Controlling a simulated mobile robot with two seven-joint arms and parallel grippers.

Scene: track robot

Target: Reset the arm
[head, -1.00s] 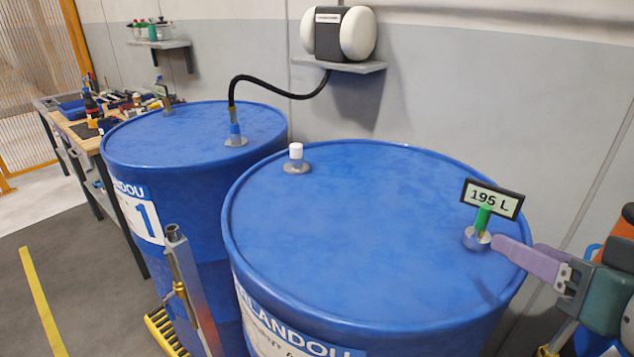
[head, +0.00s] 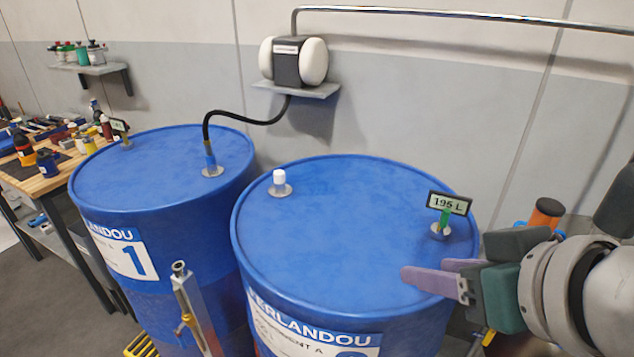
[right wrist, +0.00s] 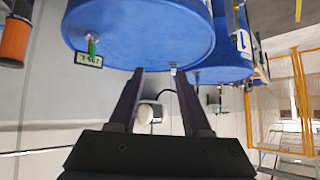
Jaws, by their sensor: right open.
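My right gripper (head: 428,272) reaches in from the right in the head view, with purple fingers and a dark green body. Its fingertips overlap the right part of the near blue drum (head: 335,235) in the picture, below the "195 L" gauge (head: 447,204). I cannot tell whether they touch the drum. In the right wrist view the gripper (right wrist: 160,73) shows its two fingers spread apart with nothing between them. That view is upside down, and the gauge (right wrist: 89,58) hangs at its left. My left gripper is in neither view.
A second blue drum (head: 165,175) marked 1 stands left, with a black hose (head: 250,118) to a wall unit (head: 287,62) on a shelf. A metal post (head: 187,295) stands before the drums. A cluttered workbench (head: 35,183) is far left.

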